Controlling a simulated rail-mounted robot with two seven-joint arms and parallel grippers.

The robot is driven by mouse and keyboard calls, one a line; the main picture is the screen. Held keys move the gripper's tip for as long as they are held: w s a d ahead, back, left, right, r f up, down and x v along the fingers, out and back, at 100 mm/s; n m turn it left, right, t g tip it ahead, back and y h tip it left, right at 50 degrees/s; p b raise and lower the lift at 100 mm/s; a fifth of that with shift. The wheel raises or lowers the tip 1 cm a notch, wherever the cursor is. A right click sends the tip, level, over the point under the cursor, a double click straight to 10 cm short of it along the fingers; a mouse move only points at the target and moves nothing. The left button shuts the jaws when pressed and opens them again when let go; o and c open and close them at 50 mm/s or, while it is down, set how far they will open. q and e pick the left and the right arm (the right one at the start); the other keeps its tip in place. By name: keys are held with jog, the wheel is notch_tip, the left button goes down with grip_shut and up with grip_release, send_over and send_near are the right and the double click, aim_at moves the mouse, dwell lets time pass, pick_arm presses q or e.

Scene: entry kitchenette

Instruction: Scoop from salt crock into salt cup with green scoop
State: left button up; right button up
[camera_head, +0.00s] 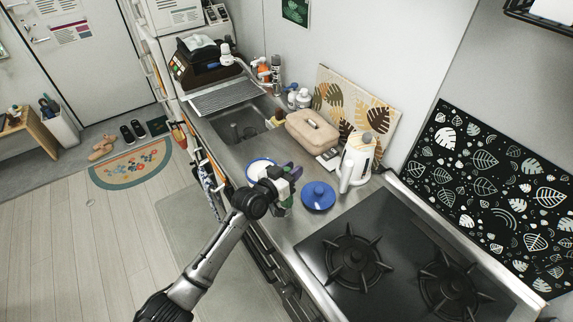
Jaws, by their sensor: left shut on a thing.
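My left arm comes in from the lower part of the picture, and its gripper (283,187) is over the counter between a blue-rimmed white vessel and a blue lid. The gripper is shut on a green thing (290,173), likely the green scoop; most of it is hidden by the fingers. The blue-rimmed white vessel (257,167), perhaps the salt crock, stands just behind the gripper and is partly covered by it. The round blue lid (318,194) with a knob lies to the right of the gripper. I cannot make out the salt cup. My right gripper is not in view.
A white kettle (356,164) stands behind the lid. A gas stove (390,262) is at the right. A beige box (312,131) and a leaf-patterned board (352,108) stand toward the wall. The sink (238,124) is beyond the vessel.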

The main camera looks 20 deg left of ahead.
pick_arm(q)
notch_tip(320, 180, up, 6)
jog(key=s+d+m+p, duration=0.1)
jog(key=p, duration=0.4)
jog(key=shift+s+d+m+t, duration=0.2)
jog(key=shift+m+t, duration=0.1)
jog(key=shift+m, duration=0.1)
jog(key=shift+f, duration=0.1)
